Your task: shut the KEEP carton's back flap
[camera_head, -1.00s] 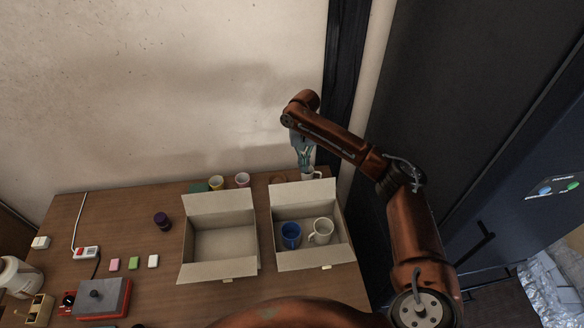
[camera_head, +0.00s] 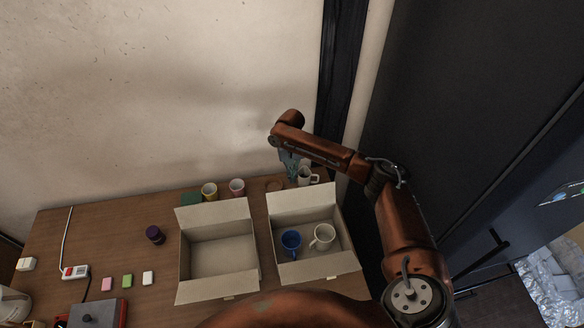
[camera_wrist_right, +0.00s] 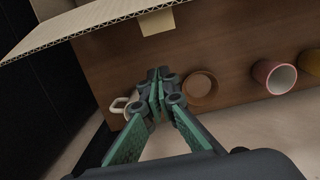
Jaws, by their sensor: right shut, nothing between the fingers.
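Two open cartons stand on the table; I cannot read a KEEP label on either. The right carton (camera_head: 345,262) holds a blue mug (camera_head: 291,241) and a cream mug (camera_head: 322,236). Its back flap (camera_head: 300,200) stands up, leaning back; cardboard with a small tab crosses the top of the right wrist view (camera_wrist_right: 100,20). The left carton (camera_head: 215,290) is empty, its back flap (camera_head: 213,212) also raised. My right gripper (camera_head: 292,177) is shut and empty, just behind the right carton's back flap; contact is not clear. My left gripper is not in view.
Yellow (camera_head: 209,191) and pink (camera_head: 237,187) cups stand behind the left carton. A purple jar (camera_head: 155,235) stands left. The wall is close behind.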

